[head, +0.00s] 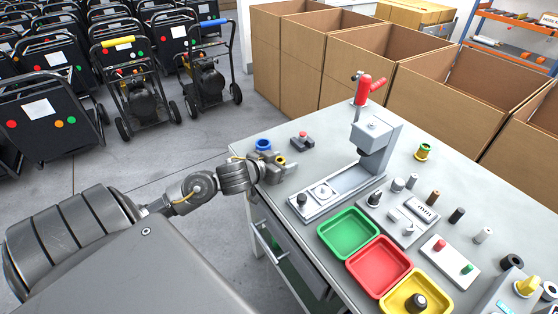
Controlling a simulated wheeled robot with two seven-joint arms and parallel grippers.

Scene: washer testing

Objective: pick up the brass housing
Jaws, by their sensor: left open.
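My left gripper (275,167) is over the left end of the grey workbench (312,154), with its jaws open. A small brass-yellow ring-shaped part (281,160) shows at its fingertips, partly hidden by them; I cannot tell whether the fingers touch it. A flanged brass-coloured cylinder with a green top (423,151) stands upright at the back of the bench, right of the press and far from the gripper. I cannot tell for certain which of these is the brass housing. My right gripper is not in view.
A press with a red handle (374,136) stands mid-bench. Green (348,254), red (408,267) and yellow (441,292) trays line the front.

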